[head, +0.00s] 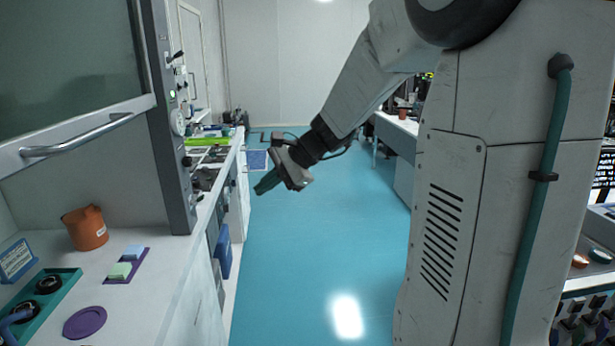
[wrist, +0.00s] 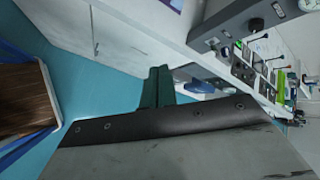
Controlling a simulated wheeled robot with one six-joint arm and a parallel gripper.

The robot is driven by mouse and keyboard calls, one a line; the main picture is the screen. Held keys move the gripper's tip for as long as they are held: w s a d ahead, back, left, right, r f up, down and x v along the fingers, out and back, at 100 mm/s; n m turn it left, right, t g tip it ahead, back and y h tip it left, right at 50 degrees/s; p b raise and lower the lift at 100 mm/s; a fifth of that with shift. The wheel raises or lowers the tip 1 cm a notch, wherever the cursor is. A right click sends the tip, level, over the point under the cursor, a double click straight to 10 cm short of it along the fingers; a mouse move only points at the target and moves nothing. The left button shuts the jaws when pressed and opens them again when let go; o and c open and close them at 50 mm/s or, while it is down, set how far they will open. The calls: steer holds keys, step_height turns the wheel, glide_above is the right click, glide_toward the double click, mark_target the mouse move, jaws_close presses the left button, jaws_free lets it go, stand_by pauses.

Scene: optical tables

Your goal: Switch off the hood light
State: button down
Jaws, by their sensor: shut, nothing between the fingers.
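The hood stands at the left in the head view, with a glass sash (head: 70,50) and a silver handle (head: 85,135). Its grey front post (head: 172,190) carries a small green lit indicator (head: 172,94), a round pale dial (head: 178,122) and a black lever (head: 178,55). I cannot tell which control is the light switch. My gripper (head: 266,184) has green fingers, shut and empty, over the blue aisle floor, right of the bench and apart from the post. The wrist view shows the shut fingers (wrist: 158,85) and the grey post (wrist: 240,24) beyond, with a black knob (wrist: 256,24).
The white bench (head: 150,290) holds a brown beaker (head: 86,228), a purple disc (head: 85,322), a purple tray with two blocks (head: 126,268) and a teal tray (head: 45,300). The aisle floor (head: 300,250) is clear. Another table (head: 400,125) stands behind my arm.

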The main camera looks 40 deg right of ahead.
steer(key=s+a+r+n+g+h, duration=0.1)
steer(key=s+a+n+g, duration=0.2)
steer(key=s+a+n, duration=0.5)
steer(key=s+f+n+g+h, duration=0.2)
steer(key=s+n+h, duration=0.4)
steer(key=s, duration=1.5)
steer(key=a+n, duration=0.1)
steer(key=n, duration=0.1)
steer(key=shift+s+f+n, duration=0.15)
steer(key=shift+s+n, duration=0.05)
steer(key=shift+n, duration=0.1)
steer(key=shift+d, duration=0.1)
